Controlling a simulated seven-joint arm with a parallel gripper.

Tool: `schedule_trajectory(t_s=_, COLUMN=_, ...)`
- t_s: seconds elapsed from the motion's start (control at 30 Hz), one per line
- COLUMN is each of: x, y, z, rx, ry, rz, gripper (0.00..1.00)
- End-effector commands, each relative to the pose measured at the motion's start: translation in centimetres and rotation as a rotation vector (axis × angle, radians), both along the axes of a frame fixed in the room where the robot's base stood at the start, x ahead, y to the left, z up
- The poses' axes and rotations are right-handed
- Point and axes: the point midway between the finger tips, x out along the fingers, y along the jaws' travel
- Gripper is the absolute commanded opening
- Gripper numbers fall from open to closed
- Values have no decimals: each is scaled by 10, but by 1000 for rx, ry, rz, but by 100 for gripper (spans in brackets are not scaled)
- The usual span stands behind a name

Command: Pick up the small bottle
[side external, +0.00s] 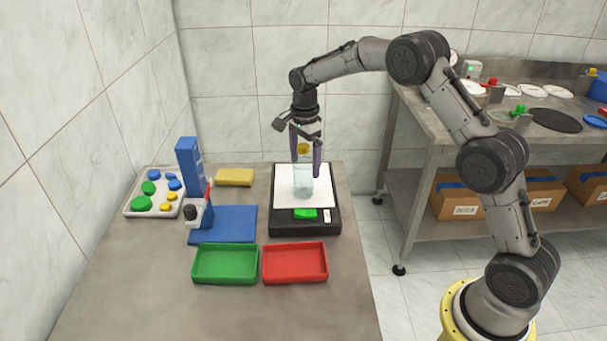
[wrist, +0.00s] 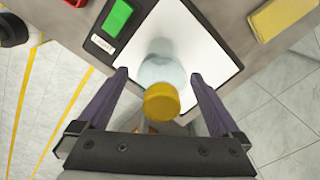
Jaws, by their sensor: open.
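In the wrist view my gripper (wrist: 157,75) is open, with a gap visible between each finger and the bottle.
A green tray (side external: 225,281) and a red tray (side external: 295,280) lie in front. A blue stand (side external: 188,165), a tray of coloured caps (side external: 130,208) and a yellow sponge (side external: 235,177) are to the left. The front of the table is clear.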

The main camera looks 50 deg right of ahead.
Motion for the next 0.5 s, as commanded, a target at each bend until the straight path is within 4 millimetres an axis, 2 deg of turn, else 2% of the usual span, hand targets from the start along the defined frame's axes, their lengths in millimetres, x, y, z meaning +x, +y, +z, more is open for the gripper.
schedule_trajectory(t_s=0.03, x=0, y=0, z=-9, rx=0, ry=3, rz=0, gripper=100)
schedule_trajectory(t_s=0.2, x=1, y=0, z=-29, rx=0, ry=1, rz=0, gripper=100)
schedule_trajectory(t_s=0.5, x=1, y=0, z=-33, rx=0, ry=-1, rz=0, gripper=100)
